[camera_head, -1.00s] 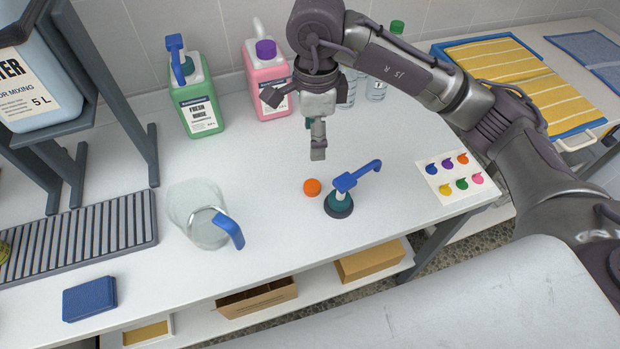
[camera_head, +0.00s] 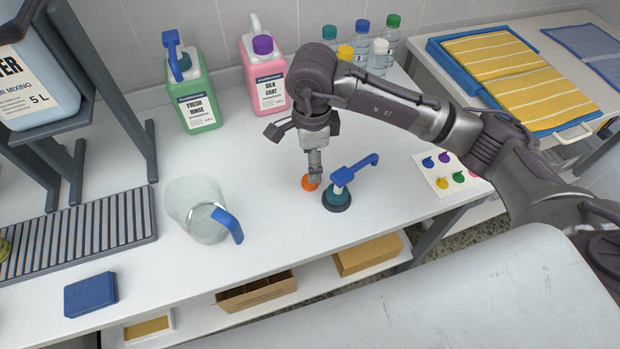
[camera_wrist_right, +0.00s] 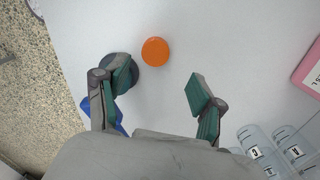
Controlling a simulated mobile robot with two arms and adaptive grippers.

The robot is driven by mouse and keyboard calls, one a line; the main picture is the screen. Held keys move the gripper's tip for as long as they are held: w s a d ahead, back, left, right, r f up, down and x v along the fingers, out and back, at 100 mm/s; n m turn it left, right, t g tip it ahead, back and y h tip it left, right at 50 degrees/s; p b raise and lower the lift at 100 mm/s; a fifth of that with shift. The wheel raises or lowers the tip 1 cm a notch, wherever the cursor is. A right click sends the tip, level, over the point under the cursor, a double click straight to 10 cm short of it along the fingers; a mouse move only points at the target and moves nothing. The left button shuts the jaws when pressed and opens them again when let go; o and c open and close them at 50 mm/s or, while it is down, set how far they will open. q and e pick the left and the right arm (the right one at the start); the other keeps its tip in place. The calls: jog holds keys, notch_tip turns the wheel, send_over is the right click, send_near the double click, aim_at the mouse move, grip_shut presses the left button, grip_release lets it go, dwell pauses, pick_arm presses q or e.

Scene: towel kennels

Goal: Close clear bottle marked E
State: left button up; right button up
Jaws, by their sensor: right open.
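An orange cap (camera_head: 309,184) lies on the white counter, partly hidden by my right gripper (camera_head: 315,174). In the wrist view the cap (camera_wrist_right: 155,51) lies just beyond and between the open, empty fingers of this gripper (camera_wrist_right: 160,85). Several small clear bottles stand at the back by the wall. I cannot read which is E. My left gripper is out of view.
A blue-handled pump (camera_head: 337,196) on a dark round base stands right beside the cap. A clear jug (camera_head: 203,212) is to the left. Green (camera_head: 197,102) and pink (camera_head: 265,85) jugs stand behind. A colour card (camera_head: 447,178) lies to the right. The counter's middle is clear.

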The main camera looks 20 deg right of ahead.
jog(key=shift+f, duration=0.1)
jog(key=f, duration=0.3)
jog(key=f+p, duration=0.1)
jog(key=shift+s+a+f, duration=0.2)
jog(key=shift+s+a, duration=0.1)
jog(key=shift+s, duration=0.1)
jog(key=shift+f, duration=0.35)
jog(key=c, duration=0.8)
jog(key=shift+c, duration=0.2)
jog(key=shift+r, duration=0.1)
notch_tip(320, 180, up, 10)
jog(key=shift+b, duration=0.45)
